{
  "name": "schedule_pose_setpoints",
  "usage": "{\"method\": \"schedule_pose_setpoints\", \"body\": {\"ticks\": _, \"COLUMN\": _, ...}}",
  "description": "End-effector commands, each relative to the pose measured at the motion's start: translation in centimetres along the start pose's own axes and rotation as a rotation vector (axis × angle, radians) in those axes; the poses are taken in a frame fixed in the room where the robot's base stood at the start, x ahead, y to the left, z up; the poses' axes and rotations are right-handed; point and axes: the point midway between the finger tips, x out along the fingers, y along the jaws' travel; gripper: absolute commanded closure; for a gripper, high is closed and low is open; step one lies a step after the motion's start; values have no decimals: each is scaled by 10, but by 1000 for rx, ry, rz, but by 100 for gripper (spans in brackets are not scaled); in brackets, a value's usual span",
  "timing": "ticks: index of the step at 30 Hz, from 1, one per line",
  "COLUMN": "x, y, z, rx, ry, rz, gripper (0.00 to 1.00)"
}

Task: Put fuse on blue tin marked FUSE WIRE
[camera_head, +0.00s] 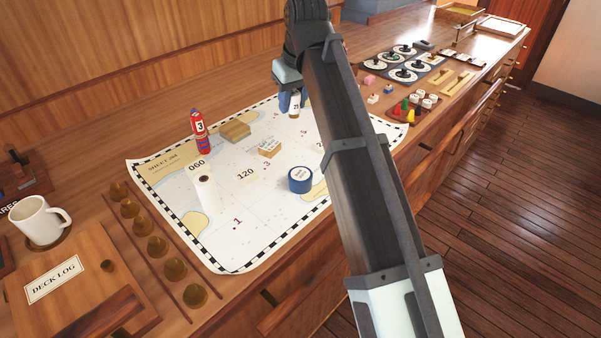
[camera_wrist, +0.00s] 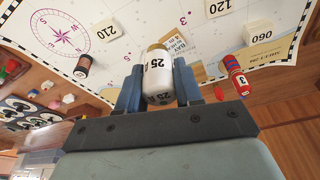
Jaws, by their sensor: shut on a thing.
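The fuse (camera_wrist: 158,75) is a white cylinder marked 25 with a tan end, held between the blue fingers of my gripper (camera_wrist: 157,85) in the wrist view. In the head view the fuse (camera_head: 294,108) shows below my gripper (camera_head: 292,100), over the far part of the chart. My gripper is shut on it. A round blue tin (camera_head: 300,182) with a paler top stands on the near right part of the chart, nearer the camera than my gripper. Its marking is not legible. The tin is not visible in the wrist view.
A dark cylinder (camera_wrist: 84,68) shows in the wrist view. A mug (camera_head: 38,220) is at left.

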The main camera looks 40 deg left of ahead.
Motion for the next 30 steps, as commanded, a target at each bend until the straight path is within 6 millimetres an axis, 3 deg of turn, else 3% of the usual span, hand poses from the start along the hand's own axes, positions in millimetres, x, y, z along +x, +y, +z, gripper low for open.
{"method": "schedule_pose_setpoints", "body": {"ticks": 1, "x": 1, "y": -6, "z": 22, "rx": -6, "ry": 1, "rz": -1, "gripper": 95}}
{"method": "schedule_pose_setpoints", "body": {"ticks": 7, "x": 6, "y": -16, "z": 56, "rx": -29, "ry": 1, "rz": -8, "gripper": 95}}
{"method": "schedule_pose_setpoints", "body": {"ticks": 14, "x": 11, "y": -20, "z": 69, "rx": -65, "ry": 0, "rz": -17, "gripper": 95}}
{"method": "schedule_pose_setpoints", "body": {"ticks": 24, "x": 57, "y": -20, "z": 82, "rx": -69, "ry": 0, "rz": -19, "gripper": 95}}
{"method": "schedule_pose_setpoints", "body": {"ticks": 30, "x": 71, "y": -19, "z": 84, "rx": -69, "ry": 1, "rz": -18, "gripper": 95}}
